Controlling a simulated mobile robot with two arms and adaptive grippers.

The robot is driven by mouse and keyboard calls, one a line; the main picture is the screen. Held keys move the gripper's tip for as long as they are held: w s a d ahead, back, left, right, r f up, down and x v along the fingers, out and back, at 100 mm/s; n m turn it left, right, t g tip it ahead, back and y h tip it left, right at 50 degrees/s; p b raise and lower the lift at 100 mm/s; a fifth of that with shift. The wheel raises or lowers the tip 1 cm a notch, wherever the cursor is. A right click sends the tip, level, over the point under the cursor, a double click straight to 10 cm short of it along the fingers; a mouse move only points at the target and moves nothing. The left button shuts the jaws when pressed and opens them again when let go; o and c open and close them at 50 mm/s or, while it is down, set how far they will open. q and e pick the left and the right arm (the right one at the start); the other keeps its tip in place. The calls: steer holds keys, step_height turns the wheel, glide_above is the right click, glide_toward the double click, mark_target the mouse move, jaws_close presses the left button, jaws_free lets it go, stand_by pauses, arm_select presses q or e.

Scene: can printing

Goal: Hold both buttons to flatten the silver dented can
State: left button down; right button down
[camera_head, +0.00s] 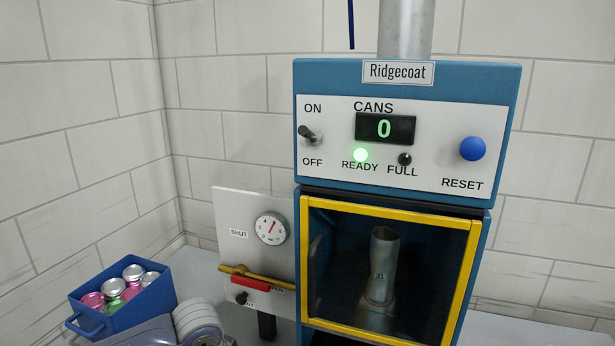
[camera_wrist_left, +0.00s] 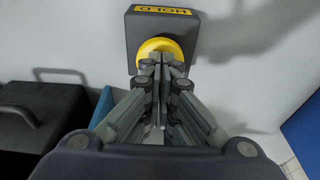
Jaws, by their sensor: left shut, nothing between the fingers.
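In the left wrist view, a yellow round button (camera_wrist_left: 160,46) sits on a dark grey box (camera_wrist_left: 139,30) with a yellow HOLD label. My left gripper (camera_wrist_left: 160,66) is shut and empty, with its fingertips right in front of the button. They overlap its lower part; I cannot tell whether it is pressed. No second HOLD button shows. In the head view, a grey metal cylinder (camera_head: 383,262) marked 31 stands behind the yellow-framed window; I cannot tell whether it is a can. No can there is clearly the silver dented one. My right gripper is in neither view.
The blue Ridgecoat machine (camera_head: 308,80) has a lit green READY lamp (camera_head: 360,155), a counter at 0 (camera_head: 385,129) and a blue RESET button (camera_head: 472,148). A gauge panel (camera_head: 229,209) stands left of it. A blue crate (camera_head: 128,318) holds several cans. A black handled box (camera_wrist_left: 40,115) is nearby.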

arm_select(q)
steer(key=shift+f, duration=0.8)
stand_by(0.5)
